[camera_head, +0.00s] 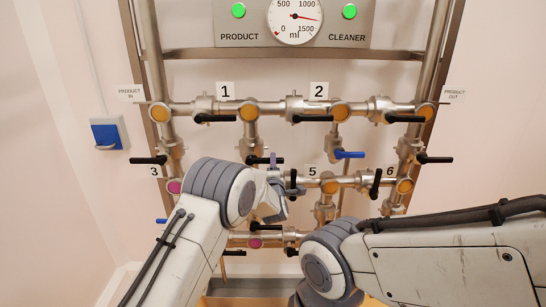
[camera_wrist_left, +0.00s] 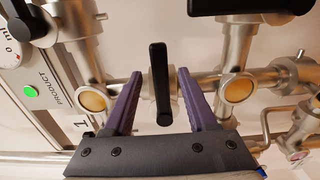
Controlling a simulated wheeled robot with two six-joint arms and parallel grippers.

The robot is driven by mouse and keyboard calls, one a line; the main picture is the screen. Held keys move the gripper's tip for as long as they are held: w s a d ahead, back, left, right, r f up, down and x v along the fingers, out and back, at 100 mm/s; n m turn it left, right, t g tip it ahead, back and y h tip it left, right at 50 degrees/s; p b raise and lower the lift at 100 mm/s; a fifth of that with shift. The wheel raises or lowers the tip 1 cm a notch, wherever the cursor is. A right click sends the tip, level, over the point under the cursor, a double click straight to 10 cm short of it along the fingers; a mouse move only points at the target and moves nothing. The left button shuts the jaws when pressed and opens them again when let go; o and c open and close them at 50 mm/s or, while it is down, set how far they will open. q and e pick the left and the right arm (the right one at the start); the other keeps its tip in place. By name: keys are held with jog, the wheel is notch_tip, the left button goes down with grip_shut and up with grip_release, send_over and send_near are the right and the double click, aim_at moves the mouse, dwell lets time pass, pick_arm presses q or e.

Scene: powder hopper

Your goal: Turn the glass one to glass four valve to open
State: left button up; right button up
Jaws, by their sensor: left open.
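Glass one (camera_head: 248,113) is a round amber sight glass below sign 1, and it also shows in the left wrist view (camera_wrist_left: 92,99). A second amber glass (camera_wrist_left: 238,90), apparently glass four, is hidden behind my left arm in the head view. The black valve handle (camera_head: 260,160) between them lies crosswise to their pipe, and it also shows in the left wrist view (camera_wrist_left: 159,85). My left gripper (camera_wrist_left: 160,73) is open, with one purple finger on each side of this handle and visible gaps. My right gripper is not in view.
Other black handles, such as one near sign 5 (camera_head: 293,182), and a blue handle (camera_head: 348,154) stand close by. The gauge (camera_head: 295,17) is above. My right arm crosses the lower right. A blue wall box (camera_head: 108,134) is at left.

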pick_arm(q)
jog(key=shift+w+p, duration=0.5)
jog(key=shift+w, duration=1.2)
grip_shut()
